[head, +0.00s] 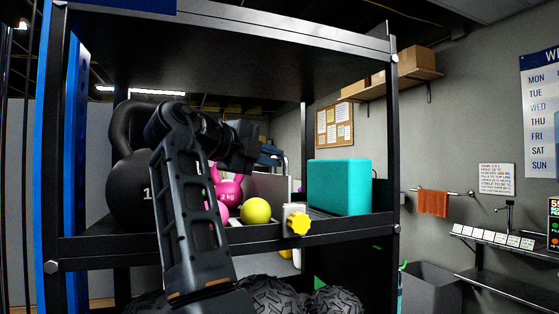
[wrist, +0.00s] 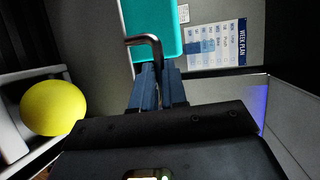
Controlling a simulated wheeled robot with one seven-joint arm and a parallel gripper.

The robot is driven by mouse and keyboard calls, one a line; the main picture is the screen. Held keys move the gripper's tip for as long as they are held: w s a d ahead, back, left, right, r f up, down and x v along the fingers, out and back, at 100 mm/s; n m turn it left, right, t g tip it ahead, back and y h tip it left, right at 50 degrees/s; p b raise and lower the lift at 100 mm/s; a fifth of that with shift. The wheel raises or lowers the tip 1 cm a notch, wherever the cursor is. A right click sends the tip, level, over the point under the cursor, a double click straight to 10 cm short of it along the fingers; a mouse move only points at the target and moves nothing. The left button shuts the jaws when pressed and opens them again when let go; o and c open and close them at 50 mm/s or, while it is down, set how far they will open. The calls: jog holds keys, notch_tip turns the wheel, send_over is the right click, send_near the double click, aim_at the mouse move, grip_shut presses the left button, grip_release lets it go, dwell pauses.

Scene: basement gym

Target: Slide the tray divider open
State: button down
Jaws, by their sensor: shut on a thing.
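My gripper reaches over the rack shelf from the left. In the wrist view my gripper (wrist: 157,72) is shut on a dark bent handle (wrist: 142,40), which seems to belong to the divider. How the handle joins the panel is hidden. A yellow ball (head: 256,210) sits left of the panel; in the wrist view it lies in a light-walled tray (wrist: 22,143). A teal block (head: 340,186) stands to the right.
A black kettlebell (head: 130,180) and pink kettlebells (head: 230,190) stand on the left of the shelf. A yellow knob (head: 298,223) is at the shelf's front edge. Black rack posts (head: 393,130) and an upper shelf (head: 230,50) frame the space.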

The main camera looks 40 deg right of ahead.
jog(key=c, duration=1.2)
grip_release()
jog(key=shift+o, duration=0.2)
jog(key=w+b+v, duration=0.1)
jog(key=v, duration=0.6)
jog(key=shift+s+a, duration=0.4)
jog(key=shift+s, duration=0.1)
